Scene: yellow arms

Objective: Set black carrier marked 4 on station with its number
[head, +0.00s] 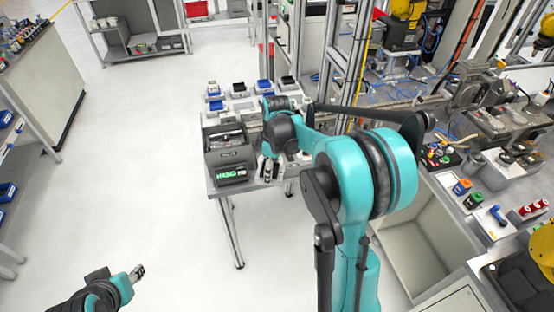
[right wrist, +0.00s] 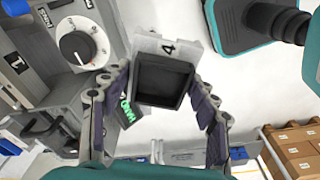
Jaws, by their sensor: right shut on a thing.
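In the right wrist view, a black open-topped carrier (right wrist: 163,84) sits between the fingers of my right gripper (right wrist: 163,110), which is shut on it. A light grey piece marked 4 (right wrist: 180,47) adjoins the carrier; I cannot tell whether it is the carrier's own plate or a station. In the head view, my right gripper (head: 268,172) is at the front of the small table (head: 222,190), beside a dark grey bin; the carrier is too small to make out there. My left gripper (head: 138,273) is at the lower left over bare floor, away from the table; its jaw opening is unclear.
Blue and black small carriers (head: 214,91) (head: 287,83) stand toward the back. Machinery (head: 490,120) stands right.

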